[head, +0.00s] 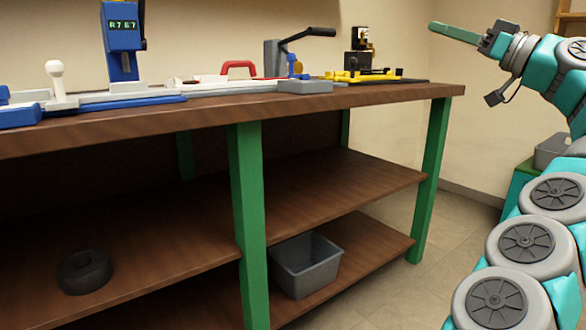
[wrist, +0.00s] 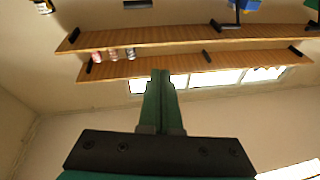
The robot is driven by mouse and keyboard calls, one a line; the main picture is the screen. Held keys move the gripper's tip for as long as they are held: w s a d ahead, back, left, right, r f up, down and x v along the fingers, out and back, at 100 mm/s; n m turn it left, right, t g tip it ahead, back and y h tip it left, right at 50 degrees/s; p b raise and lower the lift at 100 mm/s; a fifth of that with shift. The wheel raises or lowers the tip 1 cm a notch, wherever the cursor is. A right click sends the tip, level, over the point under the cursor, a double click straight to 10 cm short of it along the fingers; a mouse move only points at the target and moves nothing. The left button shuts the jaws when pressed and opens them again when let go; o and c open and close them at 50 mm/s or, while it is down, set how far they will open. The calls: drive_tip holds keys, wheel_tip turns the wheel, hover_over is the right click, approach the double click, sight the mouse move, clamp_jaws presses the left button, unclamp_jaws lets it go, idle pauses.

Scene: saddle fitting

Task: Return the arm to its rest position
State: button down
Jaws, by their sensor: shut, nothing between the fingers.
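My gripper (head: 432,26) is at the upper right of the head view, raised in the air to the right of the workbench and clear of it. Its long green fingers point left. In the wrist view my gripper (wrist: 160,74) shows its two fingers pressed together with nothing between them. Beyond the fingers are the wall and shelves, with no object near the tips.
A wooden workbench (head: 390,93) with green legs carries a blue device reading R7 E7 (head: 122,45), a red handle (head: 238,66) and a yellow fixture (head: 365,76). A grey bin (head: 305,265) and a black ring (head: 85,272) lie on lower shelves. Wall shelves (wrist: 190,40) show in the wrist view.

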drive_tip(key=s+a+f+n+g, duration=0.15)
drive_tip(key=a+g, duration=0.25)
drive_tip(key=a, duration=0.5)
drive_tip(key=s+a+f+m+g, duration=0.1)
drive_tip(key=s+a+f+g, duration=0.2)
drive_tip(key=a, duration=0.7)
drive_tip(key=s+a+f+g+h, duration=0.4)
drive_tip(key=s+a+f, duration=0.55)
drive_tip(key=f, duration=0.35)
drive_tip(key=s+d+f+m+g+h, duration=0.1)
drive_tip(key=s+f+m+h, duration=0.3)
drive_tip(key=f, duration=0.6)
drive_tip(key=s+d+f+n+g+h, duration=0.1)
drive_tip(key=s+f+g+h, duration=0.1)
drive_tip(key=s+f, duration=0.65)
drive_tip(key=s+d+f+m+g+h, duration=0.2)
drive_tip(key=s+d+f+m, duration=0.1)
drive_tip(key=s+d+f, duration=0.55)
drive_tip(key=s+d+f+m+g+h, duration=0.1)
drive_tip(key=s+d+f+m+h, duration=0.15)
drive_tip(key=s+d+f, duration=0.65)
drive_tip(key=w+a+r+p, duration=0.1)
drive_tip(key=a+r+p, duration=0.1)
drive_tip(key=r+p, duration=0.4)
drive_tip(key=w+a+r+p, duration=0.2)
drive_tip(key=r+p, duration=0.4)
drive_tip(key=p, duration=0.3)
drive_tip(key=shift+r, duration=0.25)
